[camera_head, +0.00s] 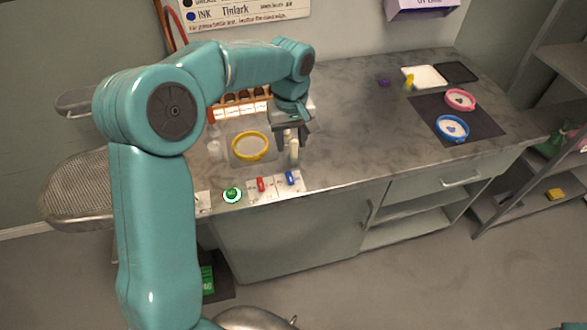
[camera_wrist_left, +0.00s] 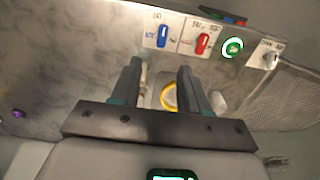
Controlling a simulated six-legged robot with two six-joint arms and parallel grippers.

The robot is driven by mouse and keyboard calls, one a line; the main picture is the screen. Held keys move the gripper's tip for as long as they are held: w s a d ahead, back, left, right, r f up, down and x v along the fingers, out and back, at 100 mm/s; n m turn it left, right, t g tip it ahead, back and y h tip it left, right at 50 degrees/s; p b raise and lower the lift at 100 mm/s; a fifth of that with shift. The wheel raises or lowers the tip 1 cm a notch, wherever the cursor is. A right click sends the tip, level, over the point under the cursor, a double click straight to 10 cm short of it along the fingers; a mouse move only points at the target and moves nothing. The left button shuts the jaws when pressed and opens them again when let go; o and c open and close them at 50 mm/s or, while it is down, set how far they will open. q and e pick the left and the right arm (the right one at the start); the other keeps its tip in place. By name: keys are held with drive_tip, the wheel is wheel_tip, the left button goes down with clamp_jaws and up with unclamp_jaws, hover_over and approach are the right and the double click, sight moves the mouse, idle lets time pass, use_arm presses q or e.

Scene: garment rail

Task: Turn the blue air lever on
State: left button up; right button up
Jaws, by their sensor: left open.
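The blue air lever (camera_head: 290,177) stands on a white labelled panel at the counter's front edge, and it also shows in the left wrist view (camera_wrist_left: 162,37). My left gripper (camera_head: 292,143) points down over the counter just behind the lever, apart from it. In the left wrist view its two fingers (camera_wrist_left: 157,75) are spread, with the blue lever beyond their tips. A pale upright piece shows by the fingers; I cannot tell what it is. My right gripper is not in view.
A red lever (camera_head: 261,184) and a lit green button (camera_head: 232,195) sit left of the blue lever. A yellow ring (camera_head: 250,145) lies behind them. A dark mat (camera_head: 485,122) holds pink and blue round items at right. The middle counter is clear.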

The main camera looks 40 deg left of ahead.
sight(290, 176)
use_arm(q)
drive_tip(key=f, duration=0.3)
drive_tip(key=f+p, duration=0.1)
drive_tip(key=f, duration=0.7)
drive_tip(key=shift+s+a, duration=0.15)
drive_tip(key=shift+s, duration=0.1)
drive_tip(key=shift+s+a+f, duration=0.1)
drive_tip(key=shift+s+f, duration=0.05)
drive_tip(key=shift+f, duration=0.5)
drive_tip(key=shift+w+f, duration=0.2)
drive_tip(key=shift+f, duration=0.05)
drive_tip(key=shift+s+r, duration=0.1)
drive_tip(key=shift+s, duration=0.05)
drive_tip(key=c, duration=0.7)
clamp_jaws()
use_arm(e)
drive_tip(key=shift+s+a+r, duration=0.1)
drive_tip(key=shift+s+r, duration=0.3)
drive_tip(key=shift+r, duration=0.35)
